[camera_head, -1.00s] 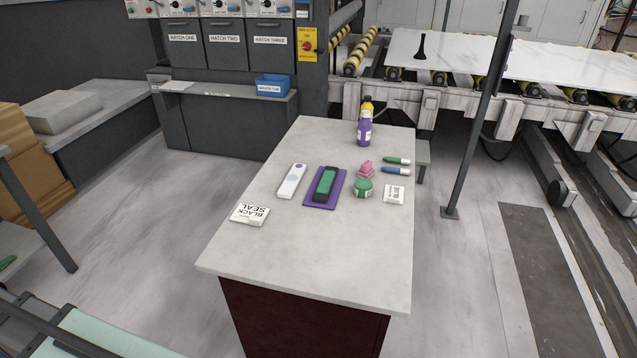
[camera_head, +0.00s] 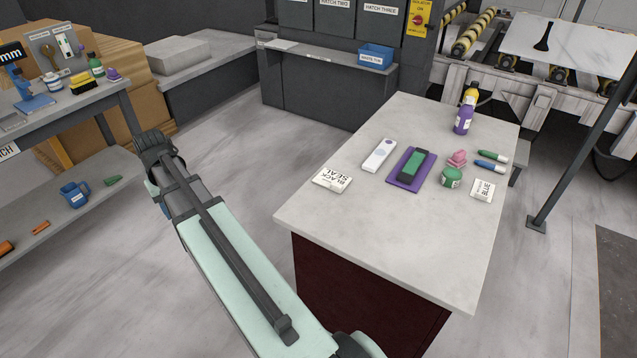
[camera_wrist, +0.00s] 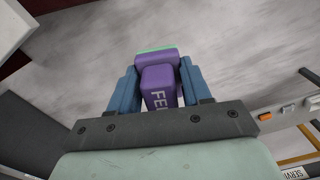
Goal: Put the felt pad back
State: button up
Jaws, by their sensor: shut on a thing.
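In the wrist view my gripper (camera_wrist: 158,78) has its two blue fingers shut on a purple felt pad (camera_wrist: 158,83). White letters starting "FEL" show on the pad's near part, and a green edge shows at its far end. Bare floor lies behind it. In the head view my arm crosses the lower middle, left of the stone-topped table (camera_head: 400,240); the gripper and the held pad cannot be made out there.
Floor between is clear.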

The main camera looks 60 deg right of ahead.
jog(key=s+d+m, duration=0.2)
jog(key=s+d, duration=0.2)
jog(key=d, duration=0.5)
jog(key=s+d+m, duration=0.2)
jog(key=s+d, duration=0.2)
jog(key=d, duration=0.5)
jog(key=m, duration=1.1)
send_over(439, 202)
jog(key=f, duration=0.2)
jog(key=shift+a+f, duration=0.1)
jog(key=shift+f, duration=4.65)
jog(key=shift+f, duration=0.1)
jog(key=o, duration=1.2)
